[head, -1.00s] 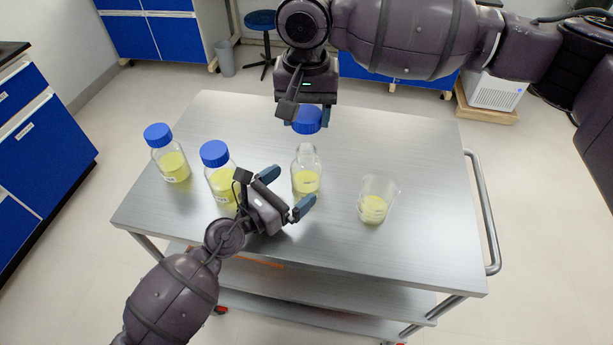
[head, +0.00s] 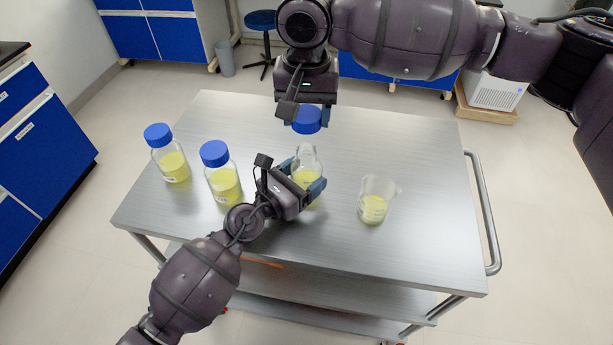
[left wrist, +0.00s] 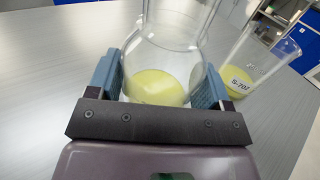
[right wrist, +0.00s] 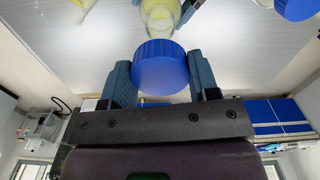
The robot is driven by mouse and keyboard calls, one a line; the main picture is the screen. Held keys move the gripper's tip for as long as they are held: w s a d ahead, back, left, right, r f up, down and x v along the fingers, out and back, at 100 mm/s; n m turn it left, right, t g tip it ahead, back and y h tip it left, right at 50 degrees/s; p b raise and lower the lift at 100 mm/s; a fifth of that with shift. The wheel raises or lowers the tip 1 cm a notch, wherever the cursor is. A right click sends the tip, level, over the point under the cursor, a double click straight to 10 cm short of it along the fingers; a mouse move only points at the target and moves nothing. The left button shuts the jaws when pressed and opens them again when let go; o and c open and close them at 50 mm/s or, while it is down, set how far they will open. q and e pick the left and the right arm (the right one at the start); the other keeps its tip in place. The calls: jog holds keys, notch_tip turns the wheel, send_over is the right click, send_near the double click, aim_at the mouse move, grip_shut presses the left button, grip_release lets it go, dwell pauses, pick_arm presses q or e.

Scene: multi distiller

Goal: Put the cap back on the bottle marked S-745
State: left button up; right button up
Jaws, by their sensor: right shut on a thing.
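An uncapped clear bottle (head: 307,158) with yellow liquid stands upright on the metal cart; its label is not readable. My left gripper (head: 304,182) is open with its fingers on either side of this bottle. In the left wrist view the bottle (left wrist: 160,55) stands between the two fingers (left wrist: 157,82). My right gripper (head: 307,118) is shut on a blue cap (head: 307,122) and holds it above and slightly behind the bottle's open neck, apart from it. In the right wrist view the cap (right wrist: 160,68) sits between the fingertips (right wrist: 161,80).
Two blue-capped bottles stand to the left, one farther (head: 172,163) and one nearer (head: 222,180). A beaker (head: 376,200) with yellow liquid stands to the right; it reads S-707 in the left wrist view (left wrist: 246,72). The cart top (head: 430,220) is clear at right.

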aim_at(306, 150)
pick_arm(q)
jog(key=c, duration=0.6)
pick_arm(e)
jog(key=shift+f, duration=2.5)
jog(key=shift+f, duration=0.9)
jog(key=shift+f, duration=0.55)
